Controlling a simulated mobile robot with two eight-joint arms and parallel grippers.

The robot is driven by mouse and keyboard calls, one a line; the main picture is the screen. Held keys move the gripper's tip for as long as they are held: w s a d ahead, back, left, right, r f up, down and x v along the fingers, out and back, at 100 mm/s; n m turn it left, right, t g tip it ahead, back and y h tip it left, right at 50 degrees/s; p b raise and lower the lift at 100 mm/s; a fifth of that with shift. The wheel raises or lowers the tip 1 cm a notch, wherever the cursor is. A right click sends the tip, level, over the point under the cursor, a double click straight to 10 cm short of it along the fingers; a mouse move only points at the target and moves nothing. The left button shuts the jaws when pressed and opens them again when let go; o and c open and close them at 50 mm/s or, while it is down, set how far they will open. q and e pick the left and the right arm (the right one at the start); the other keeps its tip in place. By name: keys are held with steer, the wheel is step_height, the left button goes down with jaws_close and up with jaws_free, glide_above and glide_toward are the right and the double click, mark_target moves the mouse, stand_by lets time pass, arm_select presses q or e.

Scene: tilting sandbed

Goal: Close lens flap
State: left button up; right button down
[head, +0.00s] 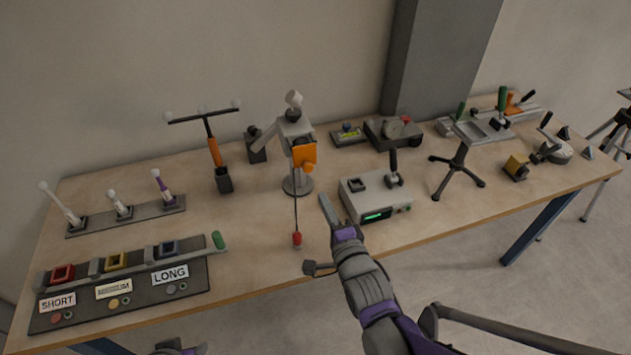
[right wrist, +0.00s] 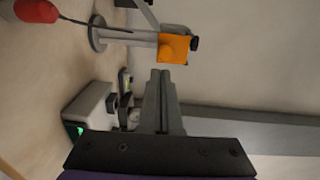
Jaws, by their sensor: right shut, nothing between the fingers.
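The lens flap appears to be the orange square plate (head: 303,153) with a round orange knob, on the front of a grey instrument head (head: 293,126) on a stand at mid-table. The orange plate also shows in the right wrist view (right wrist: 174,48), just beyond the fingertips. Whether it covers a lens behind it I cannot tell. My right gripper (head: 324,203) is shut and empty, in front of and below the plate in the head view, apart from it; its closed fingers show in the right wrist view (right wrist: 160,78). A bit of my left arm (head: 178,348) shows at the bottom edge; its fingers are unclear.
A red-ended pendant (head: 297,240) hangs by a cord below the instrument. A grey box with a green display (head: 378,205) stands right of it. A T-handled post (head: 214,150) stands to the left. Labelled sockets (head: 125,280) lie front left. Table in front of the stand is mostly clear.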

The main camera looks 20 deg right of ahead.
mark_target(309, 171)
steer(key=w, duration=0.8)
steer(key=shift+a+f, duration=0.2)
steer(key=b, duration=0.1)
steer(key=w+t+b, duration=0.1)
steer(key=shift+w+f+t+b, duration=0.1)
steer(key=shift+f+t+b, duration=0.2)
steer(key=shift+b, duration=0.1)
